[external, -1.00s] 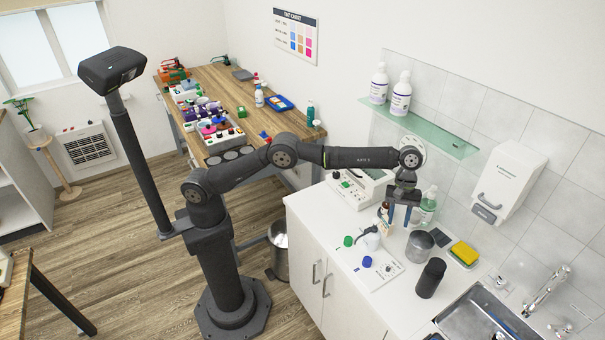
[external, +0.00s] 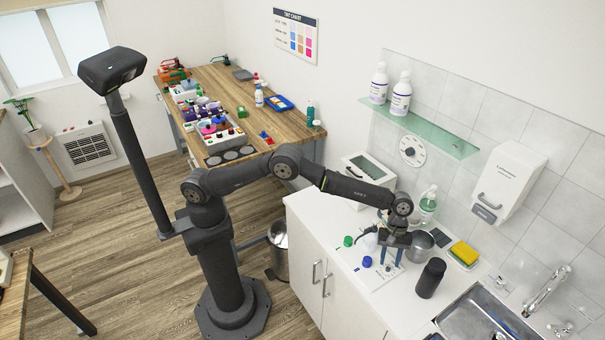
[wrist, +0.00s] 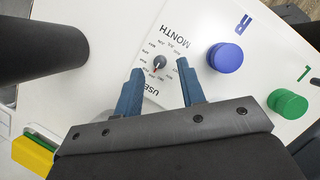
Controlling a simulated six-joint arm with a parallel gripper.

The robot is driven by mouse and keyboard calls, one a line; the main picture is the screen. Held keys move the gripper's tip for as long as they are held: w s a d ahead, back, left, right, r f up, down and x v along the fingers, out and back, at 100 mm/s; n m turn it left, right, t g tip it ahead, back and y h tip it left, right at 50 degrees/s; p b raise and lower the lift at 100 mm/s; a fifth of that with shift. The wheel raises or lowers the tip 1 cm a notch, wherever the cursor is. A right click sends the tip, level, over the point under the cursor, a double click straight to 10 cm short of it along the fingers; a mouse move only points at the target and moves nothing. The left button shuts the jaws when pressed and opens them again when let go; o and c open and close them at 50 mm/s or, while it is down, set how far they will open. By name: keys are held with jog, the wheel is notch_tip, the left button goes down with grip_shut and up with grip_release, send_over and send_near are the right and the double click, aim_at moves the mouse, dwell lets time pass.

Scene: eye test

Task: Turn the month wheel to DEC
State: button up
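In the external view my gripper (external: 391,256) hangs low over the plate and the wheel cannot be made out.
A blue knob (wrist: 225,57) marked R and a green knob (wrist: 288,103) marked L stand close by. A black cylinder (external: 430,278) stands right of the plate, a metal cup (external: 421,245) behind. A yellow sponge (external: 464,253) and the sink (external: 485,318) lie further right.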

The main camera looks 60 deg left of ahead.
jog(key=shift+x, duration=0.85)
jog(key=shift+c, duration=0.5)
grip_shut()
jog(key=shift+m, duration=0.4)
jog(key=shift+w+d+m+g+y, duration=0.1)
jog(key=shift+m+g+y, duration=0.3)
jog(key=shift+m, duration=0.9)
jog(key=shift+w+d+m+g+y, duration=0.1)
jog(key=shift+m+y, duration=0.5)
jog(key=shift+m, duration=0.7)
jog(key=shift+o, duration=0.5)
grip_release()
